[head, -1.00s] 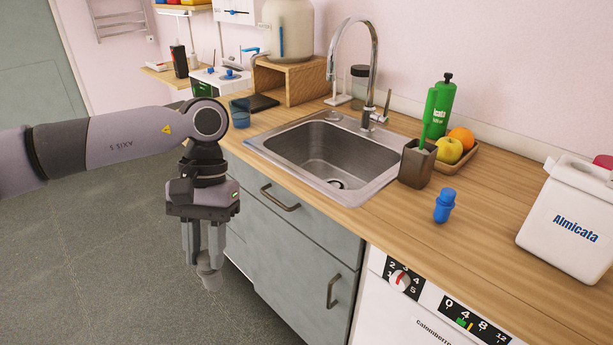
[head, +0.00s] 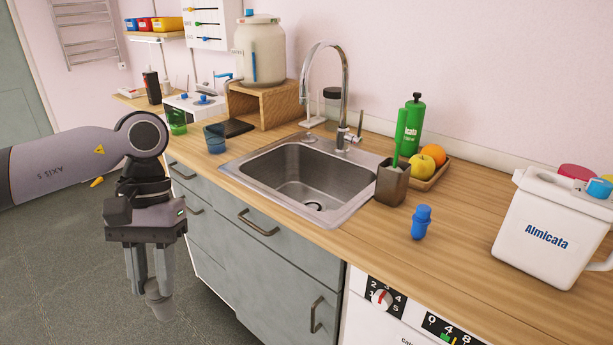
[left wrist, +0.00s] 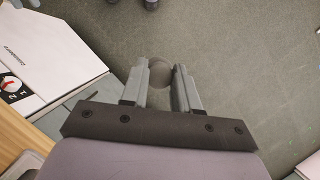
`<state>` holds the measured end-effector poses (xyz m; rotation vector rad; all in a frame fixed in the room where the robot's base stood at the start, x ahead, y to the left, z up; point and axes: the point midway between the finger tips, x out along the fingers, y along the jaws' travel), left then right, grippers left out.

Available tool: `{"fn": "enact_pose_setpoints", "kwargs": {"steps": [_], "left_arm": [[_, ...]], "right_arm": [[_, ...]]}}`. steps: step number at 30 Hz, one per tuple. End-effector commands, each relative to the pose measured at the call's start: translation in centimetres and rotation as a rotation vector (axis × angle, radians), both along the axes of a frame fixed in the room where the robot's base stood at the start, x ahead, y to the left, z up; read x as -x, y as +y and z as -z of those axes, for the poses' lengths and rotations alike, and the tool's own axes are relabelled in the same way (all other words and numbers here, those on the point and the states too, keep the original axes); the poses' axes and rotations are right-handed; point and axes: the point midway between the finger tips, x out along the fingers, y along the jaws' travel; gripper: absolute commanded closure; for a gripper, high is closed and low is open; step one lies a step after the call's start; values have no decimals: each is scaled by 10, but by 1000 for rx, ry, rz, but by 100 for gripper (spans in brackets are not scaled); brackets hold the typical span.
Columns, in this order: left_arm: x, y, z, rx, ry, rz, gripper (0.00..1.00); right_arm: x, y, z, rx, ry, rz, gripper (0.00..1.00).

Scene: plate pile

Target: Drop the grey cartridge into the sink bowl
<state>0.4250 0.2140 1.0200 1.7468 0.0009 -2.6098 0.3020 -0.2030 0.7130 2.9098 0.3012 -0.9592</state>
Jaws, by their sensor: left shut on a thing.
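My left gripper (head: 150,284) is shut on the grey cartridge (head: 160,304), which hangs below the fingertips over the floor, left of the counter's front. In the left wrist view the cartridge (left wrist: 160,72) shows as a round grey end between the fingers. The sink bowl (head: 318,180) is a steel basin set in the wooden counter, to the right of and higher than my gripper. The bowl looks empty, with a dark drain at its bottom. My right gripper is not in view.
A curved tap (head: 345,95) stands behind the sink. Grey cabinet fronts (head: 262,258) drop below the counter edge.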

Motion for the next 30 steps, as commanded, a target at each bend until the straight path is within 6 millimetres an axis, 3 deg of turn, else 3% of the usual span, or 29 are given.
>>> {"fn": "enact_pose_setpoints", "kwargs": {"steps": [9,13,24,30], "left_arm": [[0,-1,60,2,6,1,100],[1,0,73,0,3,1,100],[1,0,75,0,1,1,100],[0,0,53,-1,-1,1,100]], "right_arm": [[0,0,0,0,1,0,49],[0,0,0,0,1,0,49],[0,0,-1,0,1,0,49],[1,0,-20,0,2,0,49]]}}
